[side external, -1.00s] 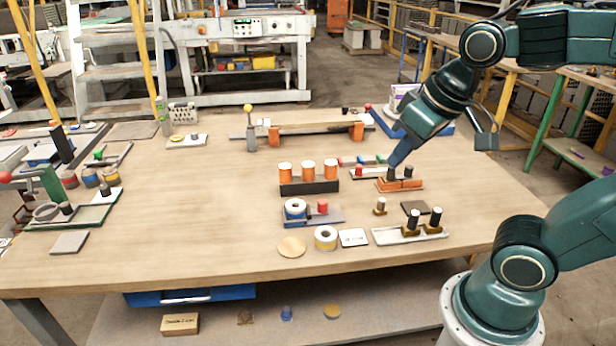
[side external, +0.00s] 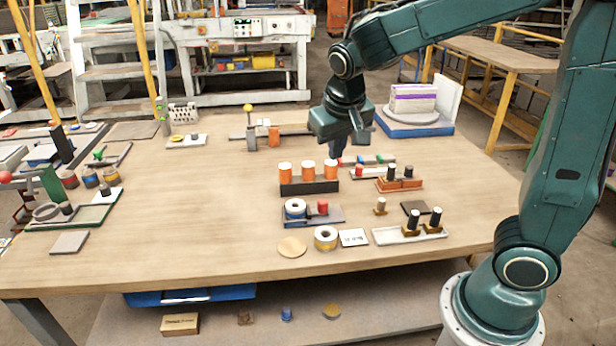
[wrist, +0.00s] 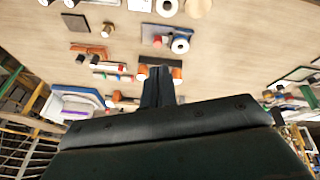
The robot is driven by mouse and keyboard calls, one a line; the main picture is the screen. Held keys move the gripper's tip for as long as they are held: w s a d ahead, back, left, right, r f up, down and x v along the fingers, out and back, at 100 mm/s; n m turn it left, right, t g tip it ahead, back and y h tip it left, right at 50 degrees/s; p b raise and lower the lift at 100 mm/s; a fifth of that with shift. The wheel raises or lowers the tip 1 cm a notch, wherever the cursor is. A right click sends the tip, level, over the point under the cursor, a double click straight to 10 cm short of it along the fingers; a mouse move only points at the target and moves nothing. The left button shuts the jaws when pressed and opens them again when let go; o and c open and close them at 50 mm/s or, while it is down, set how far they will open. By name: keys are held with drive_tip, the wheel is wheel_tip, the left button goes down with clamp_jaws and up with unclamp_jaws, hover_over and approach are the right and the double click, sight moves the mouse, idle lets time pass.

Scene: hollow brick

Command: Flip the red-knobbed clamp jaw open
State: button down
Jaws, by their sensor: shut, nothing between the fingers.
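A long clamp fixture (side external: 290,129) lies at the back of the table, with an orange block (side external: 274,136) and a yellow-knobbed upright (side external: 249,120) at its left end. Its right end, where a red knob stood in the earlier side view, is hidden behind my wrist, so I cannot tell how that jaw stands. My gripper (side external: 337,154) is shut and empty, pointing down behind the orange-capped rack. The wrist view shows its closed fingers (wrist: 158,72).
The rack with orange cylinders (side external: 309,187) stands just in front of my gripper. An orange block with dark pegs (side external: 399,184) and a row of coloured small parts (side external: 367,160) lie right. A purple-banded box (side external: 413,99) stands on a blue base behind. The table's middle left is clear.

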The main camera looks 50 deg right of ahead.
drive_tip(key=w+f+m+g+h, duration=0.1)
drive_tip(key=w+f+m+h, duration=0.1)
drive_tip(key=w+f, duration=0.4)
drive_tip(key=m+g+h, duration=0.1)
drive_tip(key=h, duration=0.1)
approach(325, 203)
drive_tip(key=w+a+r, duration=0.1)
drive_tip(key=w+a, duration=0.2)
drive_tip(key=a, duration=0.1)
drive_tip(key=shift+s, duration=0.2)
drive_tip(key=shift+d+f, duration=0.15)
drive_tip(key=shift+f, duration=0.05)
drive_tip(key=shift+x, duration=4.8)
drive_tip(key=shift+s+d+r, duration=0.1)
drive_tip(key=shift+s+d, duration=0.05)
drive_tip(key=shift+s+d, duration=1.25)
drive_tip(key=shift+r, duration=0.1)
